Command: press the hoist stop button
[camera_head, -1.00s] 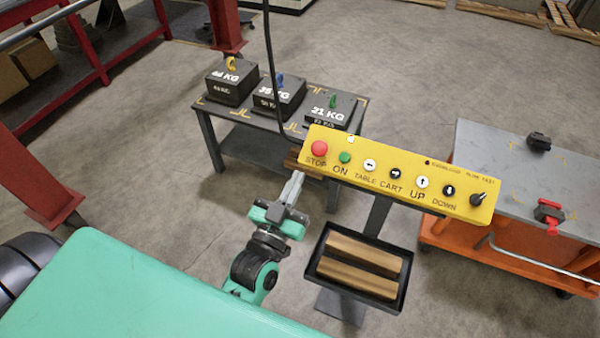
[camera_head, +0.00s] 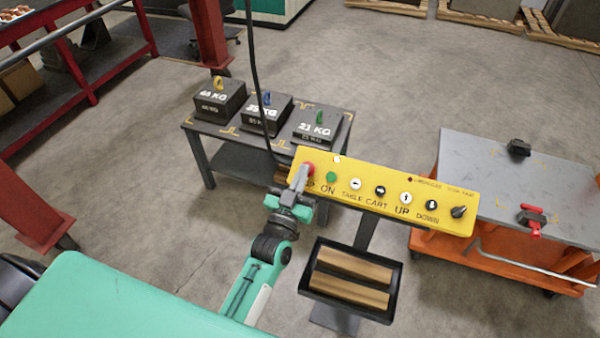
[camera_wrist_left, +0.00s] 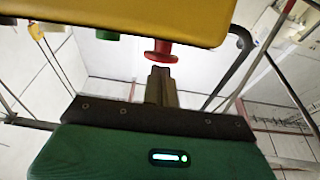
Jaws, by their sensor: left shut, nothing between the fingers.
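The yellow hoist control panel (camera_head: 385,192) stands in the middle of the head view with a row of buttons. The red stop button (camera_head: 308,168) is at its left end, partly hidden behind my fingers. My left gripper (camera_head: 299,178) is shut and empty, its fingertips overlapping the button in the head view. In the left wrist view the red button (camera_wrist_left: 160,54) sticks out from the yellow panel (camera_wrist_left: 150,18). The shut fingertips (camera_wrist_left: 160,72) are just below it; a small gap seems to show, but contact is hard to tell. My right gripper is not in view.
The green button (camera_head: 331,177) is close beside the stop button. A dark cable (camera_head: 255,80) hangs left of the panel. Behind are several weights (camera_head: 268,112) on a table; a tray (camera_head: 350,282) with wooden blocks is below. An orange cart (camera_head: 490,262) stands right.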

